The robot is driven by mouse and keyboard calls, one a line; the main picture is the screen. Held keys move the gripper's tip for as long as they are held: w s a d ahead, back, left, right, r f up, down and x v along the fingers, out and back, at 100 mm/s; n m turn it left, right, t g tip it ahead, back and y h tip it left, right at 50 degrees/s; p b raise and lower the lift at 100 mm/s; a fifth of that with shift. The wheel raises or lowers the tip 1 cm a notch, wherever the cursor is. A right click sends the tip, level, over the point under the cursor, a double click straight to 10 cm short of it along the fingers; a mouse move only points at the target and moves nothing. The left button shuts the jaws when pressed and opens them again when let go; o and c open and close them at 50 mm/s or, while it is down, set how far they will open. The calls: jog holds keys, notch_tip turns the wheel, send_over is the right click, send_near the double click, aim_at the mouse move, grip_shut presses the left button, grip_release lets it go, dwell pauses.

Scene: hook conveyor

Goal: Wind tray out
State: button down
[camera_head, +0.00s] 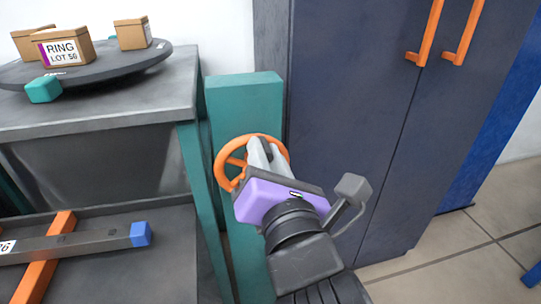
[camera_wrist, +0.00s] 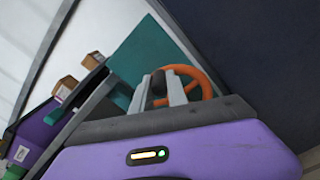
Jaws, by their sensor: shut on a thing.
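An orange handwheel (camera_head: 228,166) is mounted on a teal post (camera_head: 243,98) beside the grey workbench. My gripper (camera_head: 265,150) is at the wheel's upper right, its pale fingers shut on a dark grip that appears to be the wheel's knob. In the wrist view the fingers (camera_wrist: 166,92) close around the same dark piece, with the orange rim (camera_wrist: 203,82) behind and to the right. My purple gripper body hides part of the wheel in both views. I cannot tell which part is the tray; a round dark platter (camera_head: 110,69) sits on the bench top.
Cardboard boxes (camera_head: 132,33) stand on the platter, with a teal block (camera_head: 43,89) at its edge. A grey bar with a blue end (camera_head: 140,234) lies over an orange bar (camera_head: 48,262) on the lower shelf. A dark cabinet (camera_head: 345,120) stands close behind my arm at right.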

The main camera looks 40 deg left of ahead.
jog(key=shift+s+a+f+n, duration=0.1)
jog(key=shift+s+a+n, duration=0.1)
jog(key=shift+n, duration=0.1)
jog(key=c, duration=1.3)
grip_release()
jog(key=shift+d, duration=0.15)
jog(key=v, duration=0.7)
jog(key=shift+s+d+p, duration=0.2)
jog(key=shift+d+p, duration=0.05)
jog(key=shift+p, duration=0.1)
